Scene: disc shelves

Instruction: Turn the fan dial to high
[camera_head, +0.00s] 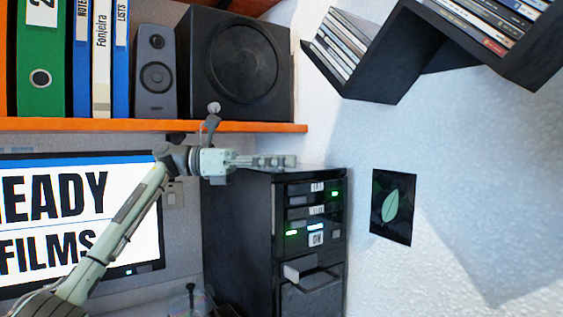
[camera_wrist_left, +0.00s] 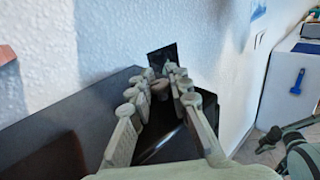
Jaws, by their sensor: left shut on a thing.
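The dark computer tower (camera_head: 240,230) stands under the orange shelf in the head view. My left gripper (camera_head: 292,161) reaches in from the left over its top front edge. In the left wrist view the two fingers (camera_wrist_left: 163,86) close around a small brownish knob (camera_wrist_left: 160,88), which looks like the fan dial. The fingers hide its sides and any marks. In the head view the dial is hidden by the gripper. What looks like my right gripper (camera_wrist_left: 268,142) shows small at the lower right of the left wrist view; its jaws are unclear.
The orange shelf (camera_head: 60,125) is just above the arm, carrying a large black speaker (camera_head: 240,60) and binders. A monitor (camera_head: 80,220) stands left. A black wall shelf (camera_head: 400,60) hangs upper right. A leaf picture (camera_head: 392,207) is on the wall.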

